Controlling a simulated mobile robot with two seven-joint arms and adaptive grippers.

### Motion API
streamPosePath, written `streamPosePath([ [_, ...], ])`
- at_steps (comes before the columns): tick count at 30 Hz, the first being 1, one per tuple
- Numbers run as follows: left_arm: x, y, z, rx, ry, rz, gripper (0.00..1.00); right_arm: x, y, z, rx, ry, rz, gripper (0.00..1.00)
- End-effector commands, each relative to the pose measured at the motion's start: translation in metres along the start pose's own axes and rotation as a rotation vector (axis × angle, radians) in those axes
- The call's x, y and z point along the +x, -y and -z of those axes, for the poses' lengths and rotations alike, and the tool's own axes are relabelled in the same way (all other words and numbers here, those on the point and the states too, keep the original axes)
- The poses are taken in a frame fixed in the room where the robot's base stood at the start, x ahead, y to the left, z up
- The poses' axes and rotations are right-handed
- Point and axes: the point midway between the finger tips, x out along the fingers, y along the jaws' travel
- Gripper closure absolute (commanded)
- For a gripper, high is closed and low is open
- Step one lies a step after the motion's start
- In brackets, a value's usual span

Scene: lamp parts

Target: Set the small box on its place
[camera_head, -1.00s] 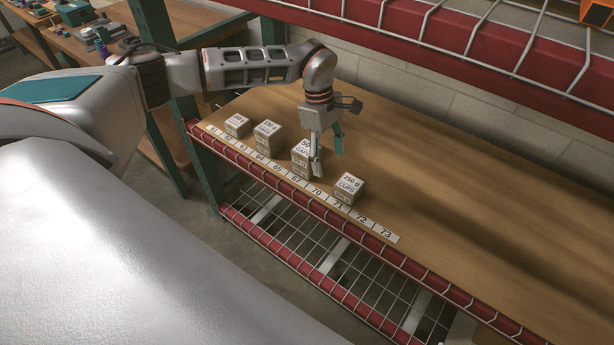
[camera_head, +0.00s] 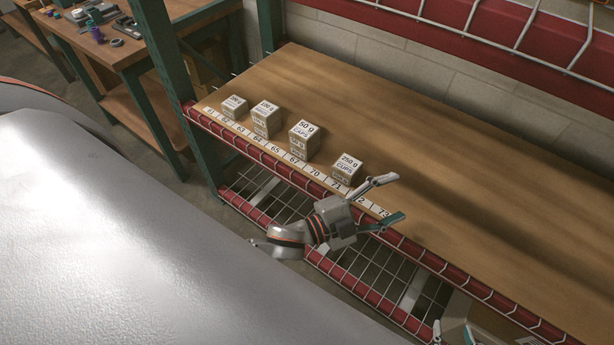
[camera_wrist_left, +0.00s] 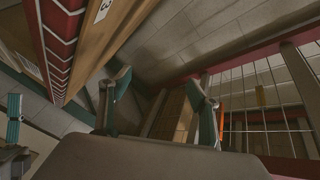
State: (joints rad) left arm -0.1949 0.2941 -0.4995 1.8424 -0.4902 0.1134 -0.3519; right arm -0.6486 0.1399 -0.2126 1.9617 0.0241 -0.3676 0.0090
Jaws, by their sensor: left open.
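The small box (camera_head: 234,107), the lowest of a row of pale labelled boxes, sits at the left end of the wooden shelf (camera_head: 460,190). To its right stand a second box (camera_head: 266,119), a taller box marked 50 g (camera_head: 304,140) and a box marked 250 g (camera_head: 346,168). A numbered strip (camera_head: 285,157) runs along their front. My left gripper (camera_head: 397,198) is open and empty at the shelf's front edge, right of the 250 g box. Its spread fingers also show in the left wrist view (camera_wrist_left: 160,90). Part of my right gripper (camera_head: 452,332) shows at the bottom edge.
A red front rail (camera_head: 250,152) with wire edges the shelf, and a wire rack lies below. A green post (camera_head: 185,100) stands at the left end. Another red beam (camera_head: 575,60) hangs above at the back. The shelf right of the boxes is clear.

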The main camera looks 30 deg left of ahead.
Motion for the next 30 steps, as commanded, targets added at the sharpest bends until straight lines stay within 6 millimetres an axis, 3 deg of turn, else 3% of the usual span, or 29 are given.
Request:
streamPosePath([
  [3,-0.057,-0.036,-0.058,-0.327,0.268,-0.012,0.38,0.000,0.000,0.000,0.000,0.000,0.000,0.60],
  [6,-0.109,-0.068,-0.093,-0.556,0.462,-0.015,0.38,0.000,0.000,0.000,0.000,0.000,0.000,0.60],
  [9,-0.154,-0.095,-0.113,-0.723,0.607,-0.015,0.38,0.000,0.000,0.000,0.000,0.000,0.000,0.60],
  [12,-0.184,-0.112,-0.122,-0.824,0.696,-0.013,0.38,0.000,0.000,0.000,0.000,0.000,0.000,0.60],
  [16,-0.198,-0.119,-0.126,-0.871,0.738,-0.011,0.38,0.000,0.000,0.000,0.000,0.001,0.000,0.60],
  [30,-0.198,-0.120,-0.126,-0.869,0.737,-0.013,0.38,0.000,0.000,0.000,0.000,0.000,0.000,0.60],
])
